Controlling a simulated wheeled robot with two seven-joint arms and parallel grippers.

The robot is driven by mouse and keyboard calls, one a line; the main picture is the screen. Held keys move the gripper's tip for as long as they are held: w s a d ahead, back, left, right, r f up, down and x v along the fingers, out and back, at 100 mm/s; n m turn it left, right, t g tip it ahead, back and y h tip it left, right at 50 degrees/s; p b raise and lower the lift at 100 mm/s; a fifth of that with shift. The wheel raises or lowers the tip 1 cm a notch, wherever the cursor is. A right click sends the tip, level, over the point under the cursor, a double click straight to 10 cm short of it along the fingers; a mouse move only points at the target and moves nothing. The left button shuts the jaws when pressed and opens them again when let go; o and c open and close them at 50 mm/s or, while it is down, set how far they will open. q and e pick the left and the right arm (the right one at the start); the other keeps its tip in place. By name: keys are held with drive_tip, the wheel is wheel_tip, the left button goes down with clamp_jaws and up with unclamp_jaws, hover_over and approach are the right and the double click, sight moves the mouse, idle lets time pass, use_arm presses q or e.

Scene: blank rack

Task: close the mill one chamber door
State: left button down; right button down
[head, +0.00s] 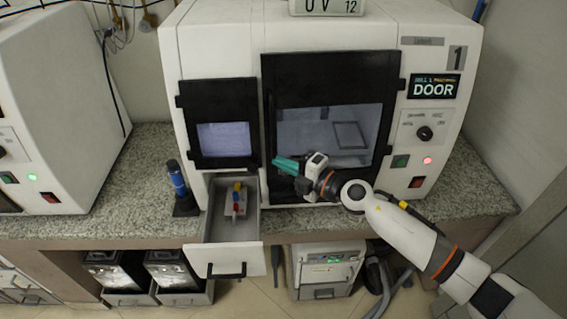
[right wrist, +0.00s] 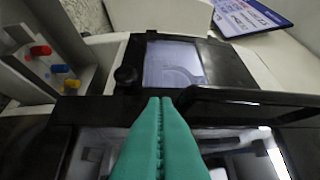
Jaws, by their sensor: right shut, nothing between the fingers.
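Mill one (head: 210,50) is the white machine with a "1" label and a DOOR sign. Its chamber door (head: 325,68) is a large black frame with a window, on the right half of the front. I cannot tell exactly how far it stands from its frame. My right gripper (head: 278,163), with teal fingers, is shut and empty in front of the door's lower left part. In the right wrist view its fingers (right wrist: 160,110) point toward the black frame, and a dark raised edge (right wrist: 250,97) lies just beyond them. My left gripper is not in view.
A smaller black-framed door (head: 218,92) is left of the chamber door. Below it an open drawer (head: 224,257) juts out, holding red, yellow and blue-ended items. A dark blue-topped holder (head: 178,180) stands on the granite counter (head: 120,205). Another white machine (head: 60,100) stands at left.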

sight(283, 154)
drive_tip(key=shift+w, duration=0.2)
drive_tip(key=w+b, duration=0.2)
drive_tip(key=w, duration=0.1)
drive_tip(key=shift+a+f, duration=0.2)
drive_tip(key=shift+f, duration=0.2)
drive_tip(key=shift+w, duration=0.3)
drive_tip(key=shift+r, duration=0.25)
drive_tip(key=shift+d, duration=0.1)
